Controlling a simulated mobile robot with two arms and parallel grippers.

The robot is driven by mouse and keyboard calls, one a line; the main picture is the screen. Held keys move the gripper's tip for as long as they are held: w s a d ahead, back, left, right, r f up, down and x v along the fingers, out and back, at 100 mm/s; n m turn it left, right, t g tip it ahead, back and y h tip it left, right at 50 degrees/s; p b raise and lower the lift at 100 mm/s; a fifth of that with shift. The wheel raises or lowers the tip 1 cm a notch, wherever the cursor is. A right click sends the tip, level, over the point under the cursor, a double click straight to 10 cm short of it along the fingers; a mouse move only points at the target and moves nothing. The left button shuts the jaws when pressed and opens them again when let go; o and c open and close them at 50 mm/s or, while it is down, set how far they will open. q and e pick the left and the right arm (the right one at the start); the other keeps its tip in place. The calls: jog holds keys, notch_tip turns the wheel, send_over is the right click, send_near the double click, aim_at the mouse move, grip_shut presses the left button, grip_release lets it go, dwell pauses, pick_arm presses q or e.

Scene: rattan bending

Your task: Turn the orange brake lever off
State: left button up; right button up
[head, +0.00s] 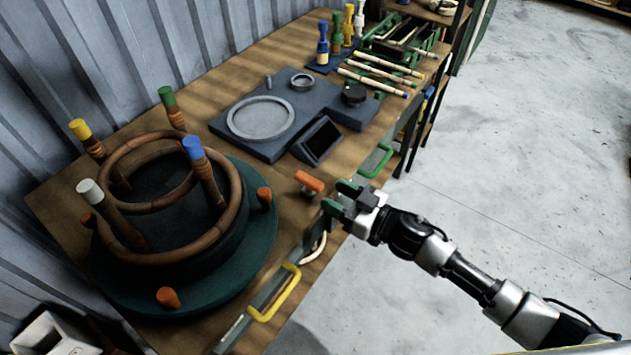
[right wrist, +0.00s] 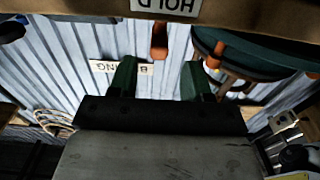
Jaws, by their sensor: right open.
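The orange brake lever (head: 309,182) stands at the front edge of the workbench on a short stem, to the right of the round turntable. In the right wrist view the lever (right wrist: 160,40) shows ahead of the fingers, roughly between their lines. My right gripper (head: 339,198) is open with green fingertips, just to the right of the lever and apart from it. Its two green fingers also show in the right wrist view (right wrist: 158,72), with nothing between them. My left gripper is not in view.
The dark green turntable (head: 250,252) holds a rattan frame (head: 232,215) with colour-capped legs and has orange pegs. A yellow drawer handle (head: 275,293) and a green one (head: 377,160) stick out in front. A grey fixture (head: 225,125) stands behind. The floor at right is clear.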

aim_at(323, 188)
jog(key=x, duration=0.4)
jog(key=shift+w+a, duration=0.2)
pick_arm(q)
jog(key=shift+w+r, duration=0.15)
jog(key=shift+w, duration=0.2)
pick_arm(e)
jog(key=shift+w+a, duration=0.4)
jog(key=shift+a, duration=0.1)
grip_shut()
